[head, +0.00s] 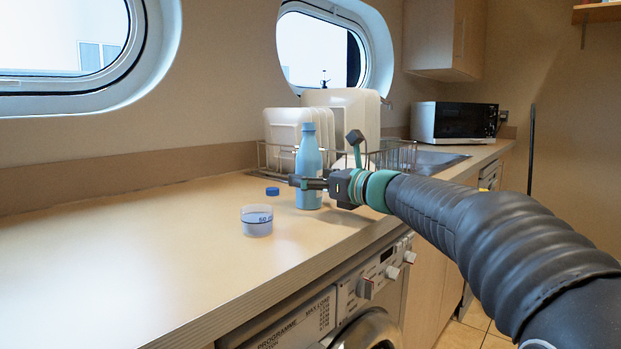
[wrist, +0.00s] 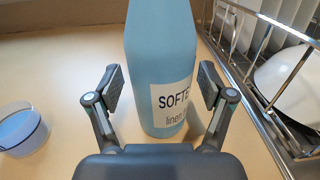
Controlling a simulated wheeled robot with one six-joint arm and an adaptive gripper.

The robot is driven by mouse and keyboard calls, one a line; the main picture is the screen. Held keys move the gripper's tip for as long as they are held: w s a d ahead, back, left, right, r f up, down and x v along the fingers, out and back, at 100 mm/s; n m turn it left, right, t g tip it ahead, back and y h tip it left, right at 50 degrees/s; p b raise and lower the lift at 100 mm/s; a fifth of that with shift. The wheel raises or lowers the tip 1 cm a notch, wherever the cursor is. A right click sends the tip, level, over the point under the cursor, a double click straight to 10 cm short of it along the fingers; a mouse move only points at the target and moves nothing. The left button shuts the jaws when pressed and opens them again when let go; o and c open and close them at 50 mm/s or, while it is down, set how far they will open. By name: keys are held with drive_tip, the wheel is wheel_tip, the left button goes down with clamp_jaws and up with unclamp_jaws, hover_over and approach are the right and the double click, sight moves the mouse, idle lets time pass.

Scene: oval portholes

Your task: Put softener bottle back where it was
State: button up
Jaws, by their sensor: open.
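The light blue softener bottle (head: 308,160) stands upright on the counter, in front of the dish rack. In the wrist view the bottle (wrist: 162,60) fills the middle, with its white label facing right of centre. My gripper (head: 308,183) is at the lower part of the bottle. In the wrist view my gripper (wrist: 160,90) is open, with one finger on each side of the bottle and gaps visible. A blue cap (head: 272,191) lies on the counter left of the bottle. The bottle's top is cut off in the wrist view.
A clear measuring cup (head: 257,220) with blue contents stands left of the bottle, and also shows in the wrist view (wrist: 20,130). A wire dish rack (head: 270,158) with white plates is close behind. The counter (head: 120,255) is clear at left.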

drive_tip(key=shift+r, duration=0.1)
drive_tip(key=shift+d, duration=0.1)
drive_tip(key=b+v, duration=0.1)
drive_tip(key=v, duration=1.1)
drive_tip(key=shift+r, duration=0.15)
